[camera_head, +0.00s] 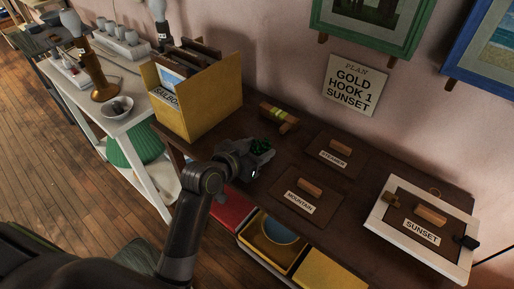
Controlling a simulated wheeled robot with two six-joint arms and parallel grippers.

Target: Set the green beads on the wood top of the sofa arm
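The green beads (262,144) show as a small dark green clump over the dark brown tabletop. My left gripper (260,155) is right at the beads, its fingers around or against them. The fingers are small and dark here, so I cannot tell whether they are closed on the beads or whether the beads still touch the tabletop. I cannot make out the wood top of the sofa arm in this view. My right gripper is not in view.
A yellow box (208,104) stands on the dark table left of my gripper. Labelled boards (306,196) with wooden handles and a white-framed SUNSET panel (383,218) lie to the right.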

